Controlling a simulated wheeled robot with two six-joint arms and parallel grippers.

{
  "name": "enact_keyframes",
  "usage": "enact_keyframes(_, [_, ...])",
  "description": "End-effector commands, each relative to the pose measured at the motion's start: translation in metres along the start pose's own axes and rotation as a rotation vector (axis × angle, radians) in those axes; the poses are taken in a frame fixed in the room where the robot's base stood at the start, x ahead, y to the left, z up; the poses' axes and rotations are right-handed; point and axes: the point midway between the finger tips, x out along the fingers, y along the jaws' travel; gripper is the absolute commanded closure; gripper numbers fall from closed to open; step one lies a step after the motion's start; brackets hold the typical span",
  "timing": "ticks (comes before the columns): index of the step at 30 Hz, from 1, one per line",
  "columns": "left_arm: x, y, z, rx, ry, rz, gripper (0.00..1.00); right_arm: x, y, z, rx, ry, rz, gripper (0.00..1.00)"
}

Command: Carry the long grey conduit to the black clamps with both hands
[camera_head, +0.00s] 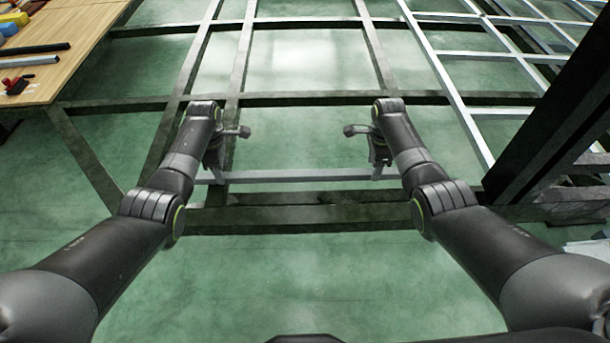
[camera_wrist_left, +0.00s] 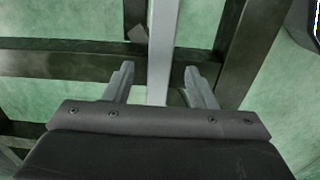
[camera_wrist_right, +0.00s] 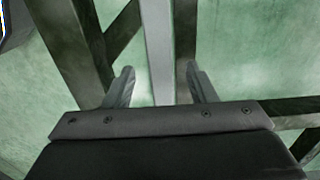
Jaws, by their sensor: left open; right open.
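The long grey conduit (camera_head: 300,176) lies level across the middle of the head view, near the dark front crossbeam of the chassis. My left gripper (camera_head: 214,165) is above its left part. In the left wrist view the conduit (camera_wrist_left: 162,50) runs between the two spread fingers (camera_wrist_left: 160,80). My right gripper (camera_head: 380,160) is above its right part. In the right wrist view the conduit (camera_wrist_right: 158,50) also passes between open fingers (camera_wrist_right: 160,85). Neither gripper is closed on it. I cannot make out the black clamps in these views.
A wooden table (camera_head: 75,50) at the upper left holds a black tube (camera_head: 35,49), a grey tube (camera_head: 30,61) and a red-and-black tool (camera_head: 16,85). Dark chassis beams (camera_head: 310,98) and a pale lattice (camera_head: 470,55) spread beyond. A dark post (camera_head: 550,110) stands at right.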

Motion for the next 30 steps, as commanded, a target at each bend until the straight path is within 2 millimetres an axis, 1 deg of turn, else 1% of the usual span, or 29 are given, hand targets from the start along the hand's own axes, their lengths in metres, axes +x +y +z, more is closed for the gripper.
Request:
enact_keyframes(4, [0.012, 0.001, 0.0, 0.001, 0.0, 0.0, 0.49, 0.012, -0.001, 0.0, -0.001, 0.0, -0.001, 0.49])
enact_keyframes(9, [0.02, 0.001, 0.0, 0.001, 0.0, 0.002, 0.49, 0.02, -0.001, 0.0, -0.001, 0.0, -0.002, 0.49])
enact_keyframes(20, [0.022, 0.001, 0.0, 0.001, 0.0, 0.002, 0.49, 0.022, -0.001, 0.0, -0.001, 0.0, -0.002, 0.49])
enact_keyframes(23, [0.022, 0.001, 0.0, 0.001, 0.0, 0.002, 0.6, 0.022, -0.001, 0.0, -0.001, 0.0, -0.002, 0.6])
enact_keyframes(30, [0.022, 0.001, 0.0, 0.001, 0.0, 0.002, 0.91, 0.022, -0.001, 0.0, -0.001, 0.0, -0.002, 0.91])
